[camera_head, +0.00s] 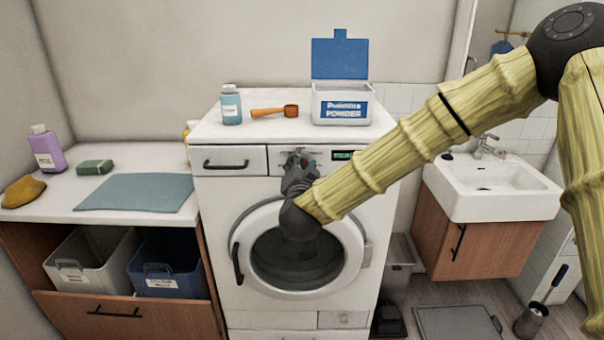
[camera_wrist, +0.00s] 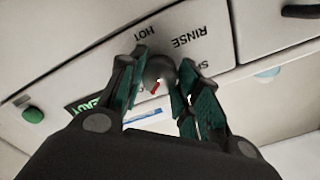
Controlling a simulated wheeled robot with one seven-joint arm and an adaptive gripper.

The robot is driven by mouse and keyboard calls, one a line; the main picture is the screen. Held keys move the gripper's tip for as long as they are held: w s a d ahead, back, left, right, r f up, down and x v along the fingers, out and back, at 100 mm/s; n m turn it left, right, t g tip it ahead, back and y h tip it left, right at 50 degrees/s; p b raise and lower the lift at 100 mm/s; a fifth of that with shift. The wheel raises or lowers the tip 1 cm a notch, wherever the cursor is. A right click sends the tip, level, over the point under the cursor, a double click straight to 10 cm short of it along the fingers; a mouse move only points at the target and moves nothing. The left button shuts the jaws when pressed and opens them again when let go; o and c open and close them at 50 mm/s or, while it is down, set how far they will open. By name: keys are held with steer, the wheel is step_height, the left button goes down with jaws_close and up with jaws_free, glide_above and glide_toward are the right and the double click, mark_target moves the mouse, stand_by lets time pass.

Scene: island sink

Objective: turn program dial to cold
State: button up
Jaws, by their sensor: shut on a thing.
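The washing machine (camera_head: 222,190) stands in the middle of the head view. My gripper (camera_head: 298,160) reaches its control panel, above the round door. In the wrist view my gripper (camera_wrist: 162,68) is shut on the grey program dial (camera_wrist: 158,70), with one finger on each side of it. A small red mark shows on the dial, on the side away from the labels. The labels HOT and RINSE appear upside down beside the dial. Part of another label is cut off; no COLD label is readable. In the head view my gripper largely hides the dial.
On the machine's top are a powder box (camera_head: 343,108) with its blue lid raised, an orange scoop (camera_head: 275,111) and a bottle (camera_head: 231,105). A green-lit display (camera_head: 342,155) and a green button (camera_wrist: 33,114) lie along the panel. A sink (camera_head: 490,190) stands at right.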

steer(key=shift+m+b, duration=0.4)
steer(key=shift+m, duration=0.2)
steer(key=o, duration=1.1)
steer(key=shift+c, duration=0.2)
steer(key=s, duration=1.2)
